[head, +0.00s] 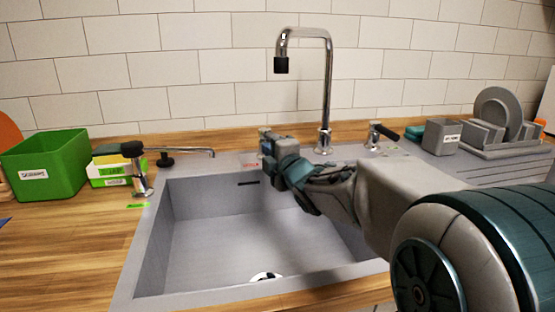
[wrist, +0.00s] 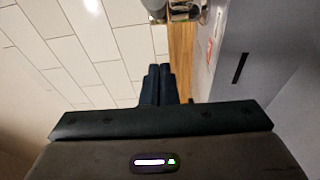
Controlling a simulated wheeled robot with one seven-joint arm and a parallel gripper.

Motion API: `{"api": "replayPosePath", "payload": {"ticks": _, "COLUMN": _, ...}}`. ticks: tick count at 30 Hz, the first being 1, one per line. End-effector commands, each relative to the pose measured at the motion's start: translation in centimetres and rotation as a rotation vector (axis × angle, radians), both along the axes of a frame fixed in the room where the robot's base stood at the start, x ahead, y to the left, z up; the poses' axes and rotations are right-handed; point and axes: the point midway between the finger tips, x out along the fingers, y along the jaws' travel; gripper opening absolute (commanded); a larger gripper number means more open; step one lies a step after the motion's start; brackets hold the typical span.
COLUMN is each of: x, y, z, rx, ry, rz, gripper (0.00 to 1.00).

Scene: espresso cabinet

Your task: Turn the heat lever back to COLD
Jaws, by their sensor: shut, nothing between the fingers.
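My gripper (head: 266,143) is shut and empty above the back rim of the sink, left of the tall chrome faucet (head: 327,95). Its fingers (wrist: 158,82) are together in the wrist view. A chrome fitting with a black lever handle (head: 383,131) stands right of the faucet, apart from my gripper. A smaller chrome tap (head: 143,178) with a black knob and long thin spout stands at the sink's left corner. I cannot tell which is the heat lever, and no COLD mark is readable. A chrome fitting (wrist: 178,10) is cut off at the wrist view's top.
The grey sink (head: 225,235) is empty. A red label (head: 250,164) lies on its back rim. A green bin (head: 45,165) and green-yellow boxes (head: 112,170) stand left. A grey container (head: 441,137) and dish rack (head: 500,140) stand right. The tiled wall is close behind.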

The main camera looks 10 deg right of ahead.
Motion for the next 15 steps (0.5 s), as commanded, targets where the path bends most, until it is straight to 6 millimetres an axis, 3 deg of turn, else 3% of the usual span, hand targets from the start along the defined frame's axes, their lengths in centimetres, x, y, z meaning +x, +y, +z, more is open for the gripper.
{"api": "replayPosePath", "payload": {"ticks": 2, "x": 1.3, "y": 0.4, "z": -0.1, "rx": -0.001, "ry": 0.002, "rz": 0.0, "gripper": 0.0}}
{"api": "replayPosePath", "payload": {"ticks": 3, "x": 1.6, "y": -0.4, "z": 0.0, "rx": -0.002, "ry": 0.001, "rz": -0.004, "gripper": 0.0}}
{"api": "replayPosePath", "payload": {"ticks": 9, "x": 2.6, "y": -2.6, "z": -0.1, "rx": -0.001, "ry": 0.0, "rz": -0.002, "gripper": 0.0}}
{"api": "replayPosePath", "payload": {"ticks": 15, "x": 2.9, "y": -3.3, "z": -0.1, "rx": 0.0, "ry": 0.0, "rz": -0.001, "gripper": 0.0}}
